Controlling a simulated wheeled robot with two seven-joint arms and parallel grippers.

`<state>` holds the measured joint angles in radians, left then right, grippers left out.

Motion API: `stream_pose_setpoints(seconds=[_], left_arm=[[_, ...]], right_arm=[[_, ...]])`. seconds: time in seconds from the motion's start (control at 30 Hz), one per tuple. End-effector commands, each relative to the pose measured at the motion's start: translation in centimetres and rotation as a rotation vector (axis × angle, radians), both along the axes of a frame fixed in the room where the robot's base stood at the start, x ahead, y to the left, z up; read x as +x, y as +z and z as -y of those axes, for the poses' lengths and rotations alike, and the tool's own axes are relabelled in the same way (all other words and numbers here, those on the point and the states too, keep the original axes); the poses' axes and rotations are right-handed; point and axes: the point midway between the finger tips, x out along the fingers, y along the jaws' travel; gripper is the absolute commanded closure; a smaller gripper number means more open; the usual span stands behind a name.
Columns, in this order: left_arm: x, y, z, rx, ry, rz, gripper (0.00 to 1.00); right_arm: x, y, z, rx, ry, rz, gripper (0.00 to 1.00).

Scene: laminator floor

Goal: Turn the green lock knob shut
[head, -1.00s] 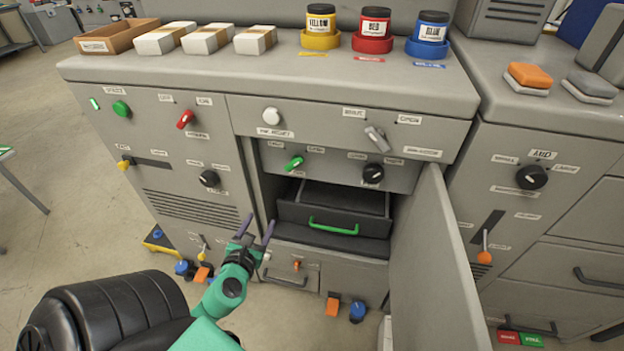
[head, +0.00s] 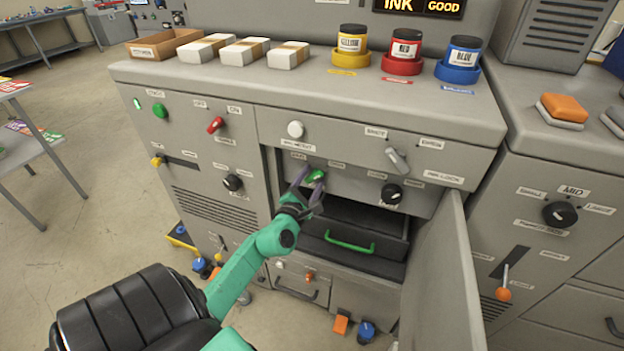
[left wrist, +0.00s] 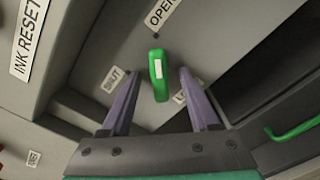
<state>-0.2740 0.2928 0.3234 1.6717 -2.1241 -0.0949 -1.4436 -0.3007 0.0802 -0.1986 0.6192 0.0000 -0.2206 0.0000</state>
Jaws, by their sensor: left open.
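The green lock knob (head: 316,177) is on the grey panel inside the open compartment, above the drawer. It also shows in the left wrist view (left wrist: 158,75), pointing at about the OPEN label (left wrist: 163,12), with the SHUT label (left wrist: 114,80) to its left. My left gripper (head: 309,184) is at the knob. In the left wrist view the open purple fingers (left wrist: 158,90) stand either side of the knob's lower end, with gaps visible. Whether they touch it is not clear. My right gripper is not in view.
The compartment door (head: 440,270) stands open to the right of my left gripper. The drawer with a green handle (head: 350,243) is below the knob. A black knob (head: 391,194) sits to the right on the same panel. Ink pots stand on the top.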

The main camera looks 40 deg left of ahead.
Motion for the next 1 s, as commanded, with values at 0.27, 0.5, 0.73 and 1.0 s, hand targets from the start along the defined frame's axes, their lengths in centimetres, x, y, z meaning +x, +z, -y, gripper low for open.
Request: stream_pose_setpoints(seconds=[0.27,0.5,0.73,1.0], left_arm=[[0.10,-0.03,-0.02,-0.001,-0.001,0.000,0.58],[0.08,-0.04,-0.02,-0.001,-0.001,0.000,1.00],[0.07,-0.08,-0.01,-0.029,-0.001,0.009,1.00],[0.07,-0.22,0.03,-0.155,-0.001,0.052,1.00]], right_arm=[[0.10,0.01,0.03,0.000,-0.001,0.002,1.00],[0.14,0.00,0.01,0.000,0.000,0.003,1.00],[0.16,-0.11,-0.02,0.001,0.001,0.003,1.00],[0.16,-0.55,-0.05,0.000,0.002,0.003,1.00]])
